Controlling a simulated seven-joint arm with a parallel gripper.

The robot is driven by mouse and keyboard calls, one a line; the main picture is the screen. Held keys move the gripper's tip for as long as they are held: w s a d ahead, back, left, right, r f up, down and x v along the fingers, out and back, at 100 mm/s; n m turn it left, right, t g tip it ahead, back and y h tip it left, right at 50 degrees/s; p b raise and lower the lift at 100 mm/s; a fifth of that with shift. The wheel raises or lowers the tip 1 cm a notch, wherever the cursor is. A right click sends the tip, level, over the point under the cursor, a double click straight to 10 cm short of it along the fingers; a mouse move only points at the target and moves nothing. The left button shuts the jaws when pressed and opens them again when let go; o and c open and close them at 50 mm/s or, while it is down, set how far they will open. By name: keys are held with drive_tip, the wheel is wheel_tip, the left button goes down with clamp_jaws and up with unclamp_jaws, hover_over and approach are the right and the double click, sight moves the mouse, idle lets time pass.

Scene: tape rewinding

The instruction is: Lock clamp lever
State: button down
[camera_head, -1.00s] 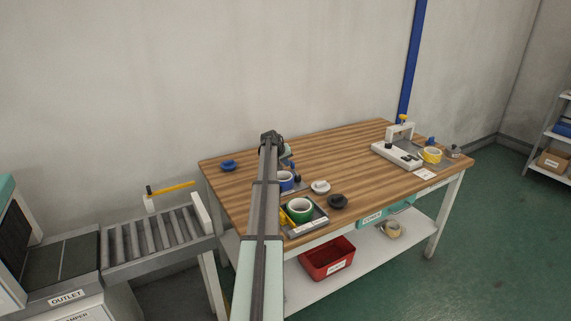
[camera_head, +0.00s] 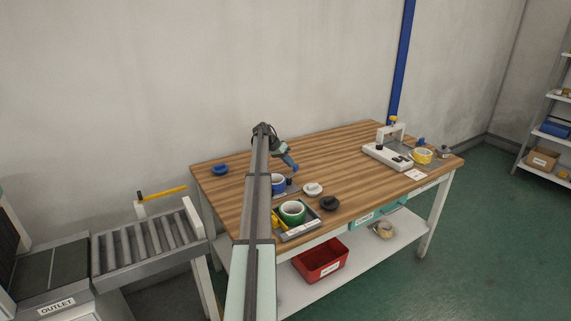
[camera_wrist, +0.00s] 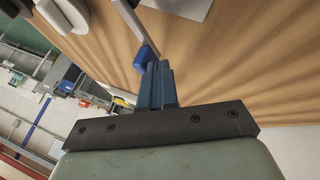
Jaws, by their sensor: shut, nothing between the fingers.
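My gripper (camera_head: 290,166) is over the left half of the bench, its blue fingers pointing down to the right. In the wrist view the fingers (camera_wrist: 156,82) are shut together with nothing between them. A grey rod with a blue end, apparently the clamp lever (camera_wrist: 145,56), reaches toward the fingertips there; I cannot tell whether they touch. In the head view a blue tape roll (camera_head: 278,184) stands below my gripper, partly hidden by my arm. The lever is not clear in that view.
A tray (camera_head: 302,232) with a green tape roll (camera_head: 292,211) lies at the front. A white disc (camera_head: 313,189) and black disc (camera_head: 329,203) lie beside it. The middle of the bench is clear.

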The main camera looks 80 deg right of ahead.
drive_tip(key=shift+s, duration=1.3)
drive_tip(key=shift+w+r, duration=0.1)
drive_tip(key=d+v, duration=0.2)
drive_tip(key=v, duration=0.7)
drive_tip(key=shift+w+r, duration=0.3)
drive_tip(key=shift+w, duration=0.1)
